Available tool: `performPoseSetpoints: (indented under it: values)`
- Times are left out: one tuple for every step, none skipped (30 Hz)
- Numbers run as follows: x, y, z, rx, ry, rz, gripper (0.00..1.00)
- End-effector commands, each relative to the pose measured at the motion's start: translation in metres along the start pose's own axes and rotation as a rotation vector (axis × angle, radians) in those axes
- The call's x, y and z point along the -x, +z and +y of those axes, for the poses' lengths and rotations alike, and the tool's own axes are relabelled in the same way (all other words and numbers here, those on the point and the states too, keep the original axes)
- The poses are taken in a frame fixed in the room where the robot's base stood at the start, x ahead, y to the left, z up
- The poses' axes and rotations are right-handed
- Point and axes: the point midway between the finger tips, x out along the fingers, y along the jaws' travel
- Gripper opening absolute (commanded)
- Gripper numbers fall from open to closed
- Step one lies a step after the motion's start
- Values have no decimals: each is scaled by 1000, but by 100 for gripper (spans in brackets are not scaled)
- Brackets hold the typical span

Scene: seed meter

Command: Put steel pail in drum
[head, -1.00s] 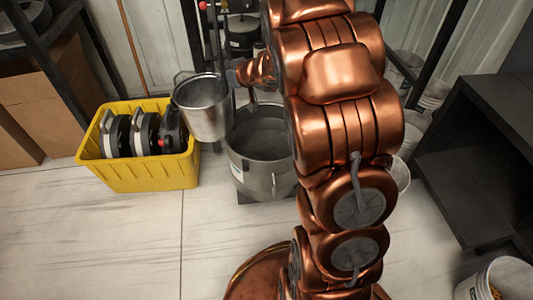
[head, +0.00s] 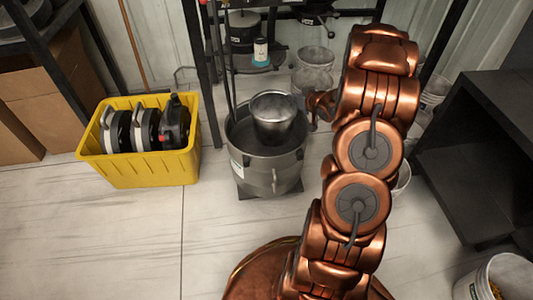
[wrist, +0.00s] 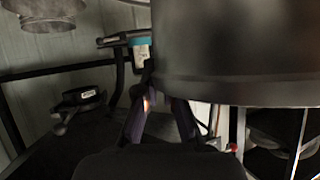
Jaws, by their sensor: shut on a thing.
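The steel pail (head: 272,118) is a shiny metal bucket, upright within the outline of the drum's mouth in the head view. The drum (head: 268,172) is a grey open-topped metal vessel with side handles, standing on a dark base. I cannot tell how far the pail is below the drum's rim. My gripper (head: 306,106) is at the right side of the pail and shut on it; its fingertips are hard to see there. In the wrist view the pail (wrist: 235,50) is a large dark curved shape beyond my gripper's fingers (wrist: 160,110).
A yellow crate (head: 150,170) with black-and-silver units stands left of the drum. A dark rack with a bottle (head: 261,51) is behind it. A clear bucket (head: 313,70) stands behind right, and a black cabinet (head: 470,150) at right. The floor in front is open.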

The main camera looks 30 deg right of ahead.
Motion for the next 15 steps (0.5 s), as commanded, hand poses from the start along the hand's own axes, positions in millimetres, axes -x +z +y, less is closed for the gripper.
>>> performPoseSetpoints:
  values:
    - [-4, 10, 4, -2, 4, 1, 0]
    - [-5, 13, 5, -3, 5, 2, 0]
    - [-7, 17, 7, -3, 7, 2, 0]
    - [-8, 20, 8, -4, 8, 3, 0]
    - [-8, 22, 9, -4, 9, 3, 0]
    - [-10, 25, 10, -5, 10, 3, 0]
    - [-11, 27, 11, -5, 11, 3, 0]
    - [-11, 28, 11, -5, 12, 4, 0]
    - [-12, 30, 12, -5, 12, 4, 0]
    - [-12, 31, 12, -5, 12, 4, 0]
    - [-13, 32, 12, -5, 12, 4, 0]
    - [-14, 35, 13, -5, 12, 3, 0]
    - [-15, 37, 13, -5, 12, 3, 0]
    - [-17, 40, 13, -5, 12, 3, 0]
    - [-20, 45, 14, -4, 12, 2, 0]
